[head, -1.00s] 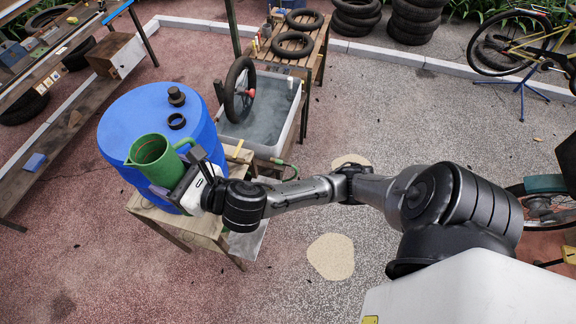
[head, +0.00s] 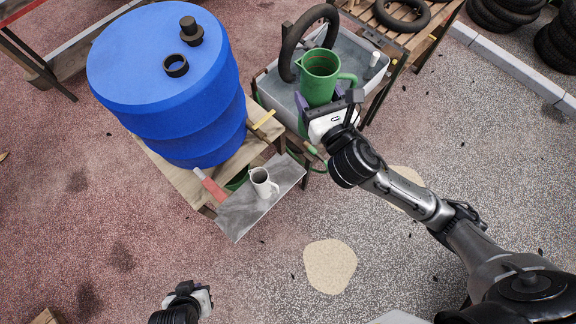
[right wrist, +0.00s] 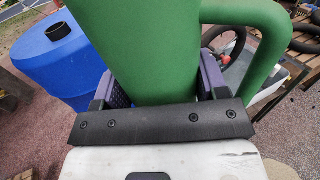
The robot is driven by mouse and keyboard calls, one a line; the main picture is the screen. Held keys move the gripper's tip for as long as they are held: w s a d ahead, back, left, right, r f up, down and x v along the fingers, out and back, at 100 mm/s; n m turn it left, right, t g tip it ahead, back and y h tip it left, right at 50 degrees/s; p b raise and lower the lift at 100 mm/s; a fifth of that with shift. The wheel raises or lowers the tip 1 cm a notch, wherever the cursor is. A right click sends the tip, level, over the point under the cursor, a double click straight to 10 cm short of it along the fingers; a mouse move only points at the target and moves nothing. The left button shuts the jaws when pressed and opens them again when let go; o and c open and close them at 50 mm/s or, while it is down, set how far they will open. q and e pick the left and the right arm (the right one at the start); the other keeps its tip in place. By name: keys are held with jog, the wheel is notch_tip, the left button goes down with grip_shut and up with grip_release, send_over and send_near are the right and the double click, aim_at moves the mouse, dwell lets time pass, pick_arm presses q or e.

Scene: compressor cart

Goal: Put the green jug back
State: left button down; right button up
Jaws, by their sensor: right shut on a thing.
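The green jug (head: 320,72), with its handle to the right, is held upright in front of the grey water tub (head: 378,84) in the head view. My right gripper (head: 322,106) is shut on the jug's body. In the right wrist view the jug (right wrist: 140,50) fills the middle between the two fingers, its handle at the right and its base hidden by the gripper. My left gripper (head: 188,291) is low in the head view, away from the jug; its jaws are too small to tell.
A blue barrel (head: 170,90) stands on a wooden stand (head: 180,180) at left, with a black cap and ring on top. A small white jug (head: 262,183) stands on a grey board (head: 240,212). A black inner tube (head: 308,38) leans in the tub. Tyres lie behind.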

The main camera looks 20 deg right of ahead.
notch_tip(320, 180, down, 43)
jog(key=s+a+b, duration=0.1)
jog(key=s+b, duration=0.1)
jog(key=b, duration=3.4)
jog(key=w+a+f+b, duration=0.2)
jog(key=w+f+b, duration=0.8)
jog(key=w+f, duration=0.1)
jog(key=shift+w+a+f+y, duration=0.15)
jog(key=shift+w+a+y, duration=0.05)
jog(key=shift+y, duration=0.1)
jog(key=o, duration=1)
jog(key=shift+f, duration=0.15)
jog(key=o, duration=0.4)
